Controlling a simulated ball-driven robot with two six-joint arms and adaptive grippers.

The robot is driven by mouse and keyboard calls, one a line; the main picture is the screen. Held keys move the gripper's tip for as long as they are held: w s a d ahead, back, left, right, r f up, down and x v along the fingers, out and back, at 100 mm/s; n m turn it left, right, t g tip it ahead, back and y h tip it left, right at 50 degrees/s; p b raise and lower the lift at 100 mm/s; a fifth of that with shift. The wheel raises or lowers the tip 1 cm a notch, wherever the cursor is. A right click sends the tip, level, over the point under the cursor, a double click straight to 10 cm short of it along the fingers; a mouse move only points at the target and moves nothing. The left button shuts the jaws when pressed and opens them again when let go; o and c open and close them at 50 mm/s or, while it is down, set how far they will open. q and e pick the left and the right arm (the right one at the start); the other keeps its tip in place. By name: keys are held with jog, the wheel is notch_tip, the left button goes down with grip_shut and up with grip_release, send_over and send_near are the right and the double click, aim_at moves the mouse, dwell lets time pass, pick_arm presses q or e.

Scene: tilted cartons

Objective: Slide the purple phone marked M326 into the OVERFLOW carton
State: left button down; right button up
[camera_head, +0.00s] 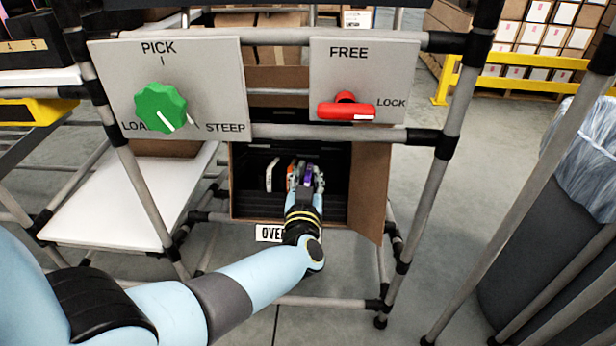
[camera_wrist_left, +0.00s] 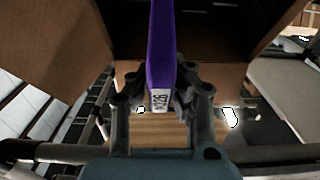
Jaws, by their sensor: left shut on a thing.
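In the head view my left gripper (camera_head: 305,178) is at the open front of the OVERFLOW carton (camera_head: 366,190), shut on the phone, of which a small purple part (camera_head: 308,174) shows. The carton is a brown box with a dark slotted inside. A white item (camera_head: 271,175) and an orange item (camera_head: 291,170) stand in it, left of my gripper. My right gripper is not in view.
Grey rack pipes frame the opening. A bin with a clear liner stands right.

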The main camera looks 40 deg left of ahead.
aim_at(309, 168)
pick_arm(q)
jog(key=shift+w+a+f, duration=0.2)
jog(key=shift+w+f, duration=0.15)
jog(key=shift+f, duration=0.05)
jog(key=shift+w+a+f+b, duration=0.15)
jog(key=shift+w+f+b, duration=0.1)
jog(key=shift+b, duration=0.3)
jog(key=shift+w+a+f+b, duration=0.2)
jog(key=shift+w+a+b, duration=0.1)
jog(key=shift+w+b, duration=0.2)
jog(key=shift+f, duration=0.4)
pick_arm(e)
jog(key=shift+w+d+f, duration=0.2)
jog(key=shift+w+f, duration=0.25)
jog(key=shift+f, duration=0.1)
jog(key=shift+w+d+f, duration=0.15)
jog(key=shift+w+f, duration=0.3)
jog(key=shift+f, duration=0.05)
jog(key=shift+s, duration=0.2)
pick_arm(q)
jog(key=shift+f+b, duration=0.1)
jog(key=shift+b, duration=0.2)
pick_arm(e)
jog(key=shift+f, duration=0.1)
